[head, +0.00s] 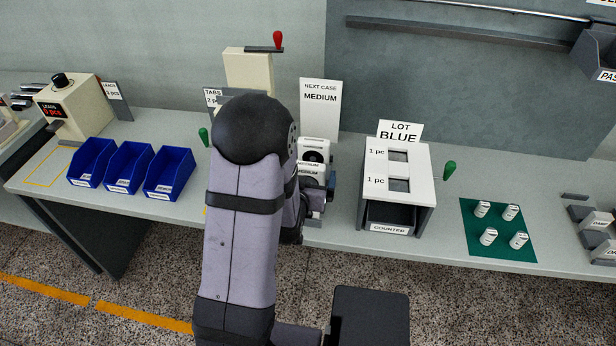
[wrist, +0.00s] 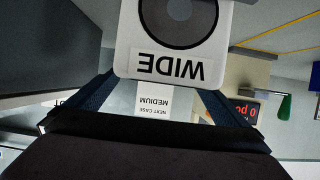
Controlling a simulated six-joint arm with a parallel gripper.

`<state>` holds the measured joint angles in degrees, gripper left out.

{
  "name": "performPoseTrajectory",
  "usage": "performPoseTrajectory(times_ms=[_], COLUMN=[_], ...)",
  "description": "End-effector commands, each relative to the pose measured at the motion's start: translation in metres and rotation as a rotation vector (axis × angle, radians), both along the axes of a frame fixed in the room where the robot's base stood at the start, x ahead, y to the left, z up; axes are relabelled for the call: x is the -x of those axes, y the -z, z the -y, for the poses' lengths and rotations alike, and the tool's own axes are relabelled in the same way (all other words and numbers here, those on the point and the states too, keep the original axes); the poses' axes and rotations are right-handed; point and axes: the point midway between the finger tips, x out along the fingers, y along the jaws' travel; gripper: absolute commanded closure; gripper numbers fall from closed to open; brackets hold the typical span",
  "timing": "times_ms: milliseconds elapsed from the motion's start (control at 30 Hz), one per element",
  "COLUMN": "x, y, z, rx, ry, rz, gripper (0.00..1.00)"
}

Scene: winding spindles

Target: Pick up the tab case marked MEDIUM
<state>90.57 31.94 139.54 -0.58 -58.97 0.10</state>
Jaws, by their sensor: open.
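In the head view, a white case with a dark round centre (head: 313,157) shows just right of my arm. A label reading MEDIUM (head: 307,166) is on the cases there; the rest of them is largely hidden by my arm. In the wrist view, a white case marked WIDE (wrist: 178,35) appears upside down and close, with a grey round disc. My gripper (wrist: 155,85) is open, its two dark blue fingers at either side of the lower part of that view. I cannot tell whether they touch the WIDE case. No MEDIUM case shows in the wrist view.
A NEXT CASE MEDIUM sign (head: 320,97) stands behind the cases. Blue bins (head: 170,172) are at left. A white-topped COUNTED box (head: 415,160) and a green mat (head: 480,245) with several white cylinders are at right. Bench between box and mat is mostly clear.

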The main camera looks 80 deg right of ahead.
Motion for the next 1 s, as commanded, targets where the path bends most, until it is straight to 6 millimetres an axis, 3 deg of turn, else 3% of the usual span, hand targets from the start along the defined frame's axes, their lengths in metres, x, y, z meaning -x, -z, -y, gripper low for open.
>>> performPoseTrajectory(times_ms=[500, 833, 1000], x=[-0.003, -0.003, -0.003], y=[0.017, 0.019, 0.019], z=[0.043, 0.047, 0.047], rx=[0.0, 0.0, 0.0], ry=[-0.001, 0.0, 0.0], rz=[-0.001, 0.0, 0.0], gripper=[0.0, 0.0, 0.38])
